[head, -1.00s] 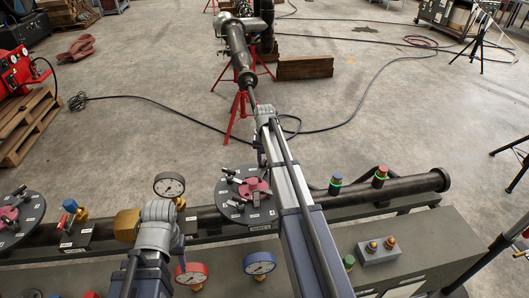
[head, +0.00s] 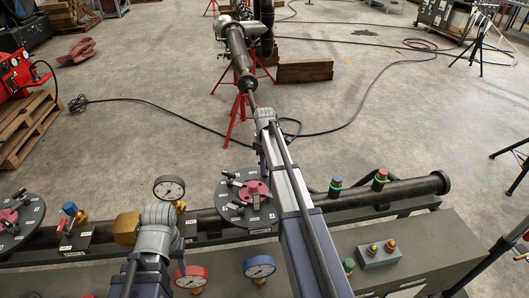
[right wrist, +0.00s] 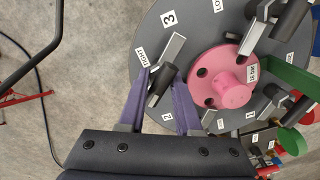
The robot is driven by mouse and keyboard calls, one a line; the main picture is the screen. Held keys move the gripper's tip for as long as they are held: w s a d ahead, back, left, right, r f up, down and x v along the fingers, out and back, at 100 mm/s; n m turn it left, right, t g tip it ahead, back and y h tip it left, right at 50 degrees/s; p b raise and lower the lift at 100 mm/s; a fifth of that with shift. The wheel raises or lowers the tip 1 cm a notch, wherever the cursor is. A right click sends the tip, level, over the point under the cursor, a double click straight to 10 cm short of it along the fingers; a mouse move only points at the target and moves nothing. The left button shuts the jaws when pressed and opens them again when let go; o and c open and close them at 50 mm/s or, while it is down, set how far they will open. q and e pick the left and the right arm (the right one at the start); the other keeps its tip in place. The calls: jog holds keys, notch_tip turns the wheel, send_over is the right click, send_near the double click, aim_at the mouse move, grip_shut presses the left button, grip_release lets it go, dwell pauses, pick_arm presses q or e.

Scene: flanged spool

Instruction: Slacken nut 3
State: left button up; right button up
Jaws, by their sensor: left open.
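A dark round flange plate (head: 236,222) with a pink hub (head: 256,190) sits on the pipe in the head view. In the right wrist view several black cylindrical nuts on grey bars ring the pink hub (right wrist: 232,90). A "3" label (right wrist: 168,18) is by the outer end of one grey bar (right wrist: 172,50); its black nut (right wrist: 158,90) lies between the purple fingers of my right gripper (right wrist: 163,85). Those fingers look spread, with contact unclear. A "2" label (right wrist: 167,117) lies lower between them. My left gripper is mostly hidden at its grey wrist (head: 158,218).
A second flange (head: 18,218) stands at far left. Gauges (head: 169,188), a brass fitting (head: 127,228), a blue-handled valve (head: 70,210) and lit push-buttons (head: 381,176) crowd the pipe. A small button box (head: 378,254) is at right.

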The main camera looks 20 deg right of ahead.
jog(key=n, duration=0.2)
jog(key=shift+n, duration=0.4)
jog(key=m, duration=0.2)
jog(key=shift+m, duration=0.3)
notch_tip(320, 180, up, 7)
jog(key=p, duration=0.7)
dwell(0.5)
